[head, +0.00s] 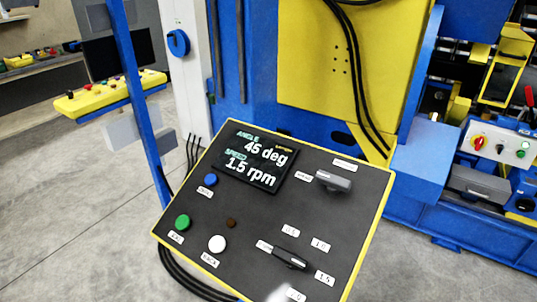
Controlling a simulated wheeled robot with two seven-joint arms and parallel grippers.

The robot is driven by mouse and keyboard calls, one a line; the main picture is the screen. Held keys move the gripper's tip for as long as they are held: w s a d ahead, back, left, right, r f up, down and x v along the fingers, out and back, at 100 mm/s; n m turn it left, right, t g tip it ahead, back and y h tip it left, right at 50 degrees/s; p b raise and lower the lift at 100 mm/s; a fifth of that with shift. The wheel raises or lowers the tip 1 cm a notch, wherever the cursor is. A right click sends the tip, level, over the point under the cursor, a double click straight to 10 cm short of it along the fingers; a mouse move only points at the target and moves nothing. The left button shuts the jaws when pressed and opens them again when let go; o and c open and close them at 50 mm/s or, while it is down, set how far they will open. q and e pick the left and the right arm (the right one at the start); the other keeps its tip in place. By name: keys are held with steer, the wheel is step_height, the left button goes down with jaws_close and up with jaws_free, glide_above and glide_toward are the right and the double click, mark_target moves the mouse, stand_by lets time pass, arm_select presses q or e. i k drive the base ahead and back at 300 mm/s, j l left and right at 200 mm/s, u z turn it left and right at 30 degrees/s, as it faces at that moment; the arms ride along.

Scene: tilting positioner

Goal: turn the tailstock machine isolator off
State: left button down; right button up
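The frame shows no readable label that names the tailstock machine isolator. A blue round rotary knob (178,42) is on a white upright cabinet at the top, left of centre. A red knob on a yellow plate (478,142) is on a light grey control box (495,145) at the right, beside a dark control and a green button. I cannot tell which of these is the isolator, and the position of each is too small to read. Neither of my grippers is in view.
A tilted dark control panel (325,215) with a yellow rim fills the lower middle. Its screen (254,157) reads 45 deg and 1.5 rpm. It carries buttons and two dark switches. A blue post (135,90) stands left of it. Grey floor (70,215) is clear at lower left.

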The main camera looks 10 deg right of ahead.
mark_target(478, 142)
steer(key=k, duration=0.65)
steer(key=z, duration=1.45)
steer(key=i+l, duration=0.15)
steer(key=i, duration=0.45)
steer(key=i+l, duration=0.2)
steer(key=i, duration=0.35)
steer(key=i+l, duration=0.15)
steer(key=i, duration=0.45)
